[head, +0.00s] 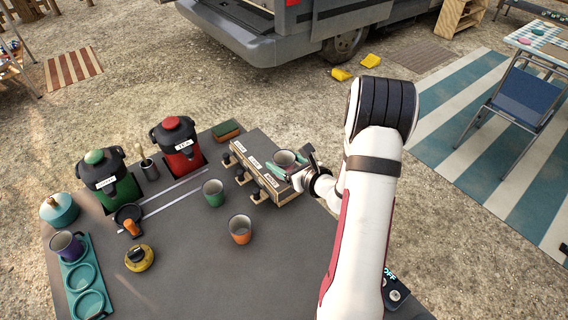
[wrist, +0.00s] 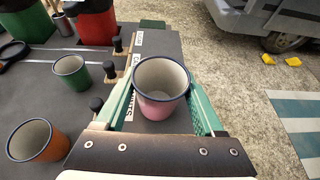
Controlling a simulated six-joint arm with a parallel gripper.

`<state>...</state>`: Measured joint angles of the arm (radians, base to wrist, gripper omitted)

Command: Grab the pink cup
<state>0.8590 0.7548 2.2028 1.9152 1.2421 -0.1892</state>
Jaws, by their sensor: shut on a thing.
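The pink cup (wrist: 161,107) has a dark rim and a pale inside, and stands upright between the green fingers of my gripper (wrist: 160,112) in the wrist view. The fingers are shut on it, one on each side. In the head view my gripper (head: 287,163) is at the right end of the table, by the labelled wooden rack. The pink cup (head: 284,158) shows there mostly as its rim and inside. I cannot tell whether its base touches anything.
A green cup (head: 213,193) and an orange cup (head: 240,229) stand left of my gripper. The wooden rack (head: 262,165) has dark knobs. Green (head: 110,178) and red (head: 178,145) dispensers stand at the back left. A purple cup (head: 66,246) sits on a teal tray (head: 107,312). The table's front middle is clear.

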